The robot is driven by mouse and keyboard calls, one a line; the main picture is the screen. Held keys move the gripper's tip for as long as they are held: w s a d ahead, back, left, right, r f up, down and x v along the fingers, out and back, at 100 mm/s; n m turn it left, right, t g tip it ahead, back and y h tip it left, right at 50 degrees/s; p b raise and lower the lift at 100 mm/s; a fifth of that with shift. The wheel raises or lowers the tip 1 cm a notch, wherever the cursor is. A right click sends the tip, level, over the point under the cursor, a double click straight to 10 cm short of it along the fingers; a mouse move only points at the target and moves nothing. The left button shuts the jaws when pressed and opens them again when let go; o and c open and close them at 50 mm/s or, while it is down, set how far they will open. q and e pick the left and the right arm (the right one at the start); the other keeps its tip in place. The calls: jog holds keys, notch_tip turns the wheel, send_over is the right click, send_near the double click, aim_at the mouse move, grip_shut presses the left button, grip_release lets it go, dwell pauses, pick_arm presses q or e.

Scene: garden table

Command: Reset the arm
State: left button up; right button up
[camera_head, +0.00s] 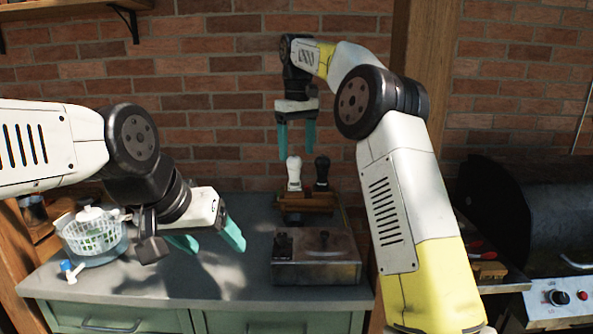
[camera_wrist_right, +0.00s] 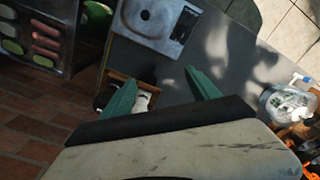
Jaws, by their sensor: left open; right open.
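My left gripper (camera_head: 208,240) comes in from the left above the grey tabletop, with its teal fingers apart and nothing between them. My right gripper (camera_head: 296,140) is raised in front of the brick wall, pointing down, with its teal fingers apart and empty. It hangs above a small wooden rack (camera_head: 306,203) holding a white shaker (camera_head: 294,173) and a black shaker (camera_head: 322,173). In the right wrist view its open fingers (camera_wrist_right: 160,92) show over the rack and counter, and the rack is partly hidden by a finger.
A metal stove box (camera_head: 316,270) sits at the counter's front right. A white basket (camera_head: 92,232) in a bowl and a small blue-capped bottle (camera_head: 70,270) stand at the left. A dark grill (camera_head: 545,225) is at the right. The counter's middle (camera_head: 180,285) is clear.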

jog(key=s+d+r+m+t+y, duration=0.1)
jog(key=s+d+r+m+t, duration=0.1)
jog(key=s+d, duration=0.45)
jog(key=s+d+r+m+t, duration=0.1)
jog(key=s+d+r, duration=0.15)
jog(key=s, duration=0.65)
jog(key=s+d+f+m+t, duration=0.1)
jog(key=s+d+f+m, duration=0.1)
jog(key=s+f, duration=0.3)
jog(key=s+d+f+m+t+y, duration=0.1)
jog(key=s+f, duration=0.5)
jog(key=s, duration=0.6)
jog(key=shift+s+d+f+m+t, duration=0.35)
jog(key=shift+d+m+t, duration=0.15)
jog(key=shift+d, duration=0.55)
jog(key=shift+r, duration=0.1)
